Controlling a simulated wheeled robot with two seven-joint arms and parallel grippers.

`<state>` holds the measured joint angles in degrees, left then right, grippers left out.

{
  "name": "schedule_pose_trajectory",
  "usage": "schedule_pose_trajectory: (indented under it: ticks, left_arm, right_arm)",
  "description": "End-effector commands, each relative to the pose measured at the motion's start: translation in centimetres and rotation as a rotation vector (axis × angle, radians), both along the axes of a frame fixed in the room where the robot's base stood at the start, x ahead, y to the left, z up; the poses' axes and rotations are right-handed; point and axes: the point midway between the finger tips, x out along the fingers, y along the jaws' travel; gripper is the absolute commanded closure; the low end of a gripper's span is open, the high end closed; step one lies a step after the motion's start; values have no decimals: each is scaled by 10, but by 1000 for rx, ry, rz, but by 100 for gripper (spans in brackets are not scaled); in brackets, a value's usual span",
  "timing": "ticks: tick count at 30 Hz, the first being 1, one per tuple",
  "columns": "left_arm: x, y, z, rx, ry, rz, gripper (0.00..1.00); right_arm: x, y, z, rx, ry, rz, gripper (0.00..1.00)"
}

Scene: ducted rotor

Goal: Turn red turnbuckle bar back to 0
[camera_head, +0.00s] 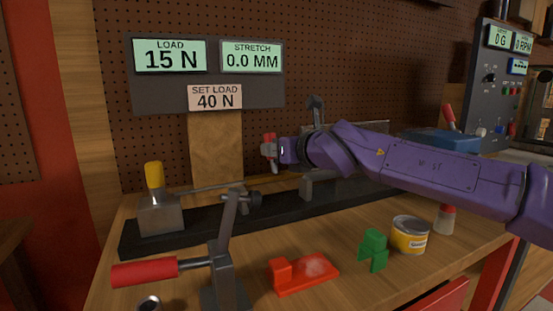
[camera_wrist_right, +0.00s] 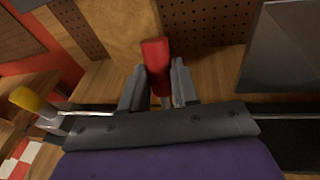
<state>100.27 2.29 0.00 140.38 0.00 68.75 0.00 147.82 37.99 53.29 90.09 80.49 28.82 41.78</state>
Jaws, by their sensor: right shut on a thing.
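The red turnbuckle bar (camera_wrist_right: 155,58) stands up between the two grey fingers of my right gripper (camera_wrist_right: 159,84) in the wrist view, and they are shut on it. In the head view my purple right arm reaches in from the right, with the right gripper (camera_head: 272,150) above the black rail (camera_head: 200,216); the red bar (camera_head: 267,140) shows at its tip. The bar's lower end is hidden by the gripper. The load display (camera_head: 169,56) reads 15 N, and the stretch display (camera_head: 251,58) reads 0.0 mm. My left gripper is not in view.
A set load label (camera_head: 214,97) reads 40 N. A crank with a red handle (camera_head: 145,272) stands at front left. A yellow-topped block (camera_head: 160,212) sits on the rail's left end. A red part (camera_head: 303,274), a green part (camera_head: 373,250) and a can (camera_head: 409,235) lie in front.

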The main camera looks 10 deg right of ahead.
Motion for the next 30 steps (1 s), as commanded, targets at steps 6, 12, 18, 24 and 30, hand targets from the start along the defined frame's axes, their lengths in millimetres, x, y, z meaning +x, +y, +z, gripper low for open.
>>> schedule_pose_trajectory:
  ticks: [6,12,18,24,30]
  left_arm:
    - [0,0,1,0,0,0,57]
    - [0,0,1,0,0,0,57]
    - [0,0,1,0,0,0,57]
    - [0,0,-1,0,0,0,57]
    - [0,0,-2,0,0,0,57]
  right_arm:
    - [-1,-2,10,1,-21,0,100]
    - [-1,-2,9,1,-19,0,45]
    - [0,-2,5,0,-10,-2,45]
    - [-11,-8,7,3,-8,-4,45]
    - [-55,-24,18,4,-13,-1,45]
